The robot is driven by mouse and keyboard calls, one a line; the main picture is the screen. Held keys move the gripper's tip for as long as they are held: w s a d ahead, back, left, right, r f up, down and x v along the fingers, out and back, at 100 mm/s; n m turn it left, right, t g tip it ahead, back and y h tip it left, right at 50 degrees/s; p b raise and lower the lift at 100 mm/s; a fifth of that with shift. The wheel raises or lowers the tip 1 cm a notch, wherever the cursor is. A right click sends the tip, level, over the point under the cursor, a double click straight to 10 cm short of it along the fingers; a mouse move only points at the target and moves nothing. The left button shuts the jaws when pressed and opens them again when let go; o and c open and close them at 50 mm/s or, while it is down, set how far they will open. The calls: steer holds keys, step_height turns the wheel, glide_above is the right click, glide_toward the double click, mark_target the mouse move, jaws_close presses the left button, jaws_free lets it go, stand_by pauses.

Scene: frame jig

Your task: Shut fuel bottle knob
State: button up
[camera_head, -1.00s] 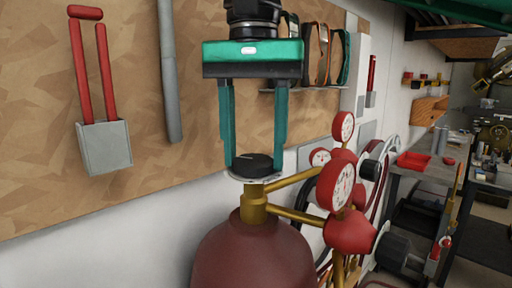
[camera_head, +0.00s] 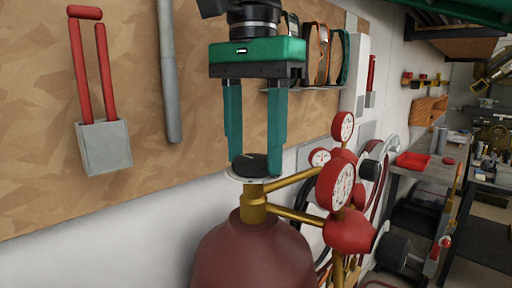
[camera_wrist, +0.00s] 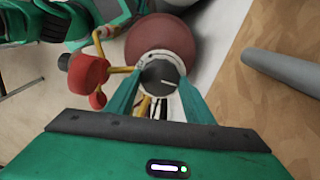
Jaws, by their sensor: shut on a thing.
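The fuel bottle (camera_head: 252,258) is dark red and stands upright at the lower middle of the head view, with a brass neck. Its black round knob (camera_head: 249,164) sits on a pale disc on top of the neck. The knob also shows in the wrist view (camera_wrist: 160,76), with a pale line on its face. My green gripper (camera_head: 254,166) points straight down from above. Its two fingertips are shut on the knob, one on each side. The bottle (camera_wrist: 165,38) shows below the knob in the wrist view.
Red pressure gauges (camera_head: 336,186) on brass pipes stand close to the right of the knob. A wooden board (camera_head: 40,160) with a grey holder (camera_head: 104,148) and a grey bar (camera_head: 168,75) is behind on the left. A workbench with a red tray (camera_head: 413,161) is farther right.

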mark_target(255, 158)
steer(key=shift+w, duration=0.15)
steer(key=o, duration=1.1)
steer(key=shift+f, duration=0.1)
steer(key=shift+r, duration=3.75)
steer(key=shift+d, duration=0.1)
